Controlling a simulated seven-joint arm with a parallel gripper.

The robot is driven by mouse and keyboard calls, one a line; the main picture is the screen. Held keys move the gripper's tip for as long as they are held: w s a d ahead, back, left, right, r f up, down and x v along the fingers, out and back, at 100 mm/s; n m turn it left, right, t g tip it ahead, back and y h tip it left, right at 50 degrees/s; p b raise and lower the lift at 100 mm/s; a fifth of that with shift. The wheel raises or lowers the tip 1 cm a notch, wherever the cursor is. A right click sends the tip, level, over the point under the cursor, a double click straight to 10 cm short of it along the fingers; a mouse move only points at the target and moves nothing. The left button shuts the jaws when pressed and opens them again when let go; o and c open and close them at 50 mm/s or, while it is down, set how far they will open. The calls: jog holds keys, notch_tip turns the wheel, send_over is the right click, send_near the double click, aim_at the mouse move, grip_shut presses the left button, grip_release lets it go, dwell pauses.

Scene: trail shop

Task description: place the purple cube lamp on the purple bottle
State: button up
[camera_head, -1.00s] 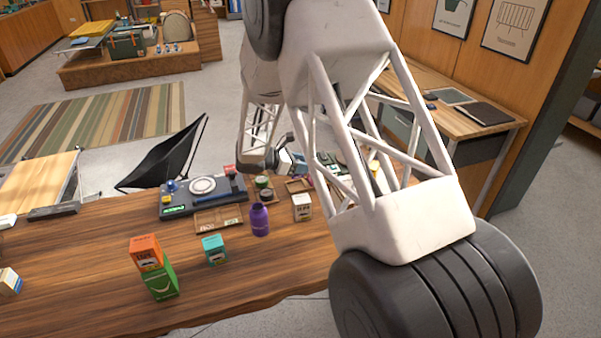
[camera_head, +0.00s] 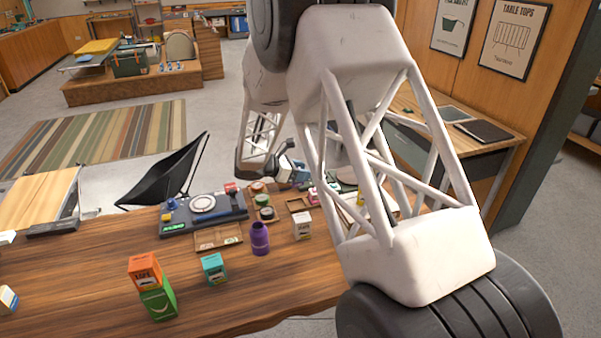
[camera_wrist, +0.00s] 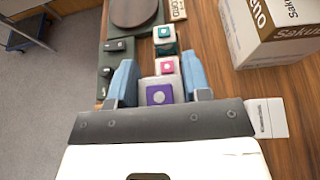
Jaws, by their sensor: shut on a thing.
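The purple cube lamp (camera_wrist: 159,95), with a purple face and a pale round spot, is between my gripper's blue fingers in the wrist view. My gripper (camera_wrist: 160,84) is shut on it. In the head view my gripper (camera_head: 290,168) is over the far edge of the wooden counter, partly behind my arm; I cannot make out the lamp there. The purple bottle (camera_head: 260,240) stands upright on the counter, nearer the camera than my gripper and a little to its left. Its narrow top is uncovered.
Pink (camera_wrist: 168,67) and teal (camera_wrist: 164,32) cube lamps stand just beyond the fingers. A large carton (camera_wrist: 275,35) is at right. Near the bottle are a white box (camera_head: 302,226), a shallow wooden tray (camera_head: 219,240) and a teal box (camera_head: 213,268). An orange box (camera_head: 145,270) sits on a green one (camera_head: 159,301).

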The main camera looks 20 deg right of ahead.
jog(key=shift+s+a+r, duration=0.15)
jog(key=shift+s+a, duration=0.15)
jog(key=shift+a, duration=0.05)
jog(key=s+a+r+n+t, duration=0.1)
jog(key=s+a, duration=0.4)
jog(key=s, duration=0.5)
jog(key=s+a+r+n+t, duration=0.2)
jog(key=s+a, duration=0.2)
jog(key=s, duration=0.5)
jog(key=s+a+r+n+t+y, duration=0.1)
jog(key=s+a, duration=0.4)
jog(key=s, duration=0.5)
jog(key=shift+s+a+r+t, duration=0.35)
jog(key=shift+r+t, duration=0.1)
jog(key=shift+t, duration=0.15)
jog(key=w, duration=0.5)
jog(key=w+a+f, duration=0.1)
jog(key=w, duration=1)
jog(key=shift+a+f, duration=0.15)
jog(key=shift+f, duration=0.1)
